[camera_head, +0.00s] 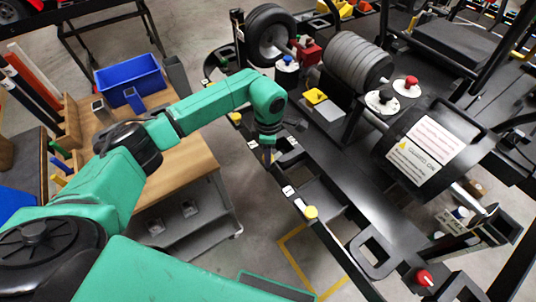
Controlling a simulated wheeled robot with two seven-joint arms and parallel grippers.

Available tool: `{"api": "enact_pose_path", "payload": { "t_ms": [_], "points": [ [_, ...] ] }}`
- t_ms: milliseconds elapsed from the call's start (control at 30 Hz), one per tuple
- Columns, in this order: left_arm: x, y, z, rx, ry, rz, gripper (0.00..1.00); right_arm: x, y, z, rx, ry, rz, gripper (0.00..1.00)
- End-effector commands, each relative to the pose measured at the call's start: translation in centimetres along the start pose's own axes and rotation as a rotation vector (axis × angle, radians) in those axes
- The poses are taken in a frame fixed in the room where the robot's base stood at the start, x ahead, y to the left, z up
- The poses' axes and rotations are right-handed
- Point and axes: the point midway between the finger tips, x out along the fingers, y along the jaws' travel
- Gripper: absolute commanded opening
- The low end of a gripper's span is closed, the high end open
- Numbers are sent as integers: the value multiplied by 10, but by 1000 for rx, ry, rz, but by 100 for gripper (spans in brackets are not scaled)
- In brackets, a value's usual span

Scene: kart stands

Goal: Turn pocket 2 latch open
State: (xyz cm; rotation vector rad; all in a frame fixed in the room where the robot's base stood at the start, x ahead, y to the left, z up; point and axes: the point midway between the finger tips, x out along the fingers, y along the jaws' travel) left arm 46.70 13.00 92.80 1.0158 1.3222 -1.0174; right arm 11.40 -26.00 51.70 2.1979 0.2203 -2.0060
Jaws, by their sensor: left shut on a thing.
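My left gripper (268,156) reaches down from the green arm to the near edge of the black kart stand (335,196). It is shut on a small part at the middle of the pocket row, where the pocket 2 latch would sit. The fingers hide most of that latch, so I cannot tell its angle. A yellow latch knob (236,117) sits farther up the same edge. Another yellow latch knob (311,212) sits nearer, beside small white labels (289,192) too small to read. My right gripper is not in view.
A wooden bench (190,160) with a blue bin (131,82) stands to the left. On the stand are a tyre (268,35), a ribbed grey cylinder (356,62), a black guard (425,150) and a red knob (424,278). Bare floor lies between bench and stand.

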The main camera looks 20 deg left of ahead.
Motion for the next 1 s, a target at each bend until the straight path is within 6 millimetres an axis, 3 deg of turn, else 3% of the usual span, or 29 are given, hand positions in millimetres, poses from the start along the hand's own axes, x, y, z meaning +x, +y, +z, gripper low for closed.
{"api": "enact_pose_path", "payload": {
  "t_ms": [1000],
  "points": [
    [0, 2, 0, -944, -5, 3, 0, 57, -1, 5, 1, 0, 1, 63]
  ]
}}
